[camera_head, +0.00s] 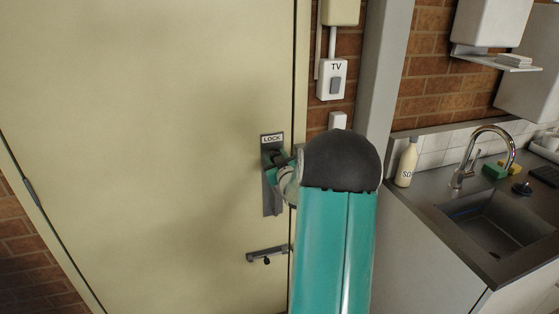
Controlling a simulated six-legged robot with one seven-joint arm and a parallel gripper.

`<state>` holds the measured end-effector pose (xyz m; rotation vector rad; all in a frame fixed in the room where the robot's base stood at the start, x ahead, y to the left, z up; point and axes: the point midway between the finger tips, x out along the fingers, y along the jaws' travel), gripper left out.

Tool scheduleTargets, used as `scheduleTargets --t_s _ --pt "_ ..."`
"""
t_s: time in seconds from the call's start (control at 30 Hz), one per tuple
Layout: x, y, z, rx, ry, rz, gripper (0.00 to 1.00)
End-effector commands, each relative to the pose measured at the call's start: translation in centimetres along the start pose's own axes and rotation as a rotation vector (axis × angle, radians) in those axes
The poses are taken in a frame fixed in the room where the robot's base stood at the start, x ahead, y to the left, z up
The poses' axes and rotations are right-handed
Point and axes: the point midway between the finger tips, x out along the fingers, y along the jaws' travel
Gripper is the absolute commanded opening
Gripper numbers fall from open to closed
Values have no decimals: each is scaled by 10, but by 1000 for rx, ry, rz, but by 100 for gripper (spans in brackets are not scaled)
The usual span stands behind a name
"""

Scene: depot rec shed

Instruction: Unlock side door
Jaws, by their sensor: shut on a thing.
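The side door (140,120) is a pale cream panel filling the left and middle of the view, and it looks closed. A grey lock plate (271,200) labelled "LOCK" is mounted near the door's right edge. My gripper (276,165) is at this plate, just below the label, and is shut on the lock's turning piece. A metal door handle (266,254) with a small dark keyhole sits below the lock plate.
Right of the door are a white switch labelled "TV" (332,80) on brick wall and a grey post (383,65). Further right stands a counter with a sink (495,218), tap (476,155), soap bottle (406,163) and sponges (496,170).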

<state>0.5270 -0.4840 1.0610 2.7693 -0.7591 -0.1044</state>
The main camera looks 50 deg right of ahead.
Motion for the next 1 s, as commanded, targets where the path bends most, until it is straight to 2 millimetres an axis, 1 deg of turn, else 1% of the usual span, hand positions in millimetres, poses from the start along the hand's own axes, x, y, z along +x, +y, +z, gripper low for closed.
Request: scheduleTargets --t_s 0.03,0.7,1.0 --pt "0 1 4 41 -9 3 0" --pt "-1 1 5 680 -9 6 0" --pt "-2 1 5 919 -9 5 0"
